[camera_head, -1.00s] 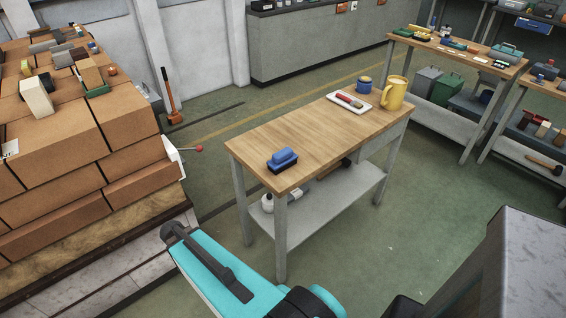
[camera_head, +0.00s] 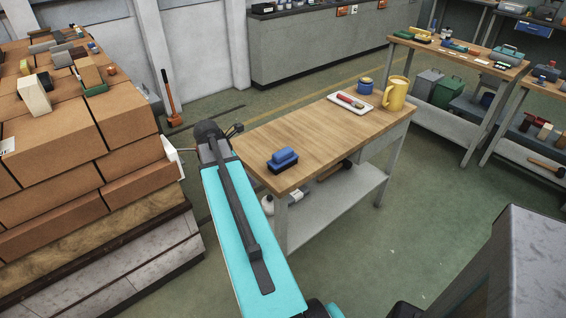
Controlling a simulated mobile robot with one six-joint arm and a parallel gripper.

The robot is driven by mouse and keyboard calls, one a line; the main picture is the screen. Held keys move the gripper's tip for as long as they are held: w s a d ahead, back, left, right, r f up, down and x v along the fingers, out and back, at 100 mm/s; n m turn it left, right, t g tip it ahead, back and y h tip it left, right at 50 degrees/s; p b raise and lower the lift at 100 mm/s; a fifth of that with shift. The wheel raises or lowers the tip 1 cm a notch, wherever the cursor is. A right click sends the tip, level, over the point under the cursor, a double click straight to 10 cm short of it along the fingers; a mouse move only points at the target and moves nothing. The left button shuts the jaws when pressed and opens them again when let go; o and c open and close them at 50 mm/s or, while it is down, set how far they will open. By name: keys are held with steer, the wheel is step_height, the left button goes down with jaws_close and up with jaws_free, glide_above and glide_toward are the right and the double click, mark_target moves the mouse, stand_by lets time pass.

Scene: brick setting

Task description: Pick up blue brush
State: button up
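The blue brush (camera_head: 284,157) has a blue handle block on a dark base. It lies on the near left part of the wooden-topped table (camera_head: 325,138). My teal arm reaches up from the bottom of the view to the left of the table. My gripper (camera_head: 236,129) shows only as small dark parts at the arm's far end, near the table's left corner. It is left of the brush and apart from it. The fingers are too small and partly hidden, so I cannot tell whether they are open or shut.
A white tray (camera_head: 342,106) with a red item, a blue tin (camera_head: 365,86) and a yellow mug (camera_head: 395,94) stand at the table's far right end. Stacked brown bricks (camera_head: 70,135) rise at the left. The table's middle is clear.

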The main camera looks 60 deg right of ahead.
steer(key=n+h, duration=0.1)
steer(key=n, duration=0.1)
glide_toward(282, 152)
steer(key=shift+w+f+b, duration=0.25)
steer(key=shift+f+b, duration=0.1)
steer(key=shift+b, duration=0.05)
steer(key=shift+p+x, duration=0.45)
steer(key=shift+x, duration=3.85)
steer(key=shift+s+d+g, duration=0.2)
steer(key=shift+d+g, duration=0.05)
steer(key=shift+g, duration=0.05)
steer(key=shift+p+x, duration=0.6)
steer(key=shift+x, duration=1.9)
steer(key=shift+s+r, duration=0.1)
steer(key=shift+r, duration=0.05)
steer(key=shift+d, duration=0.1)
steer(key=c, duration=1.2)
steer(key=shift+c, duration=0.2)
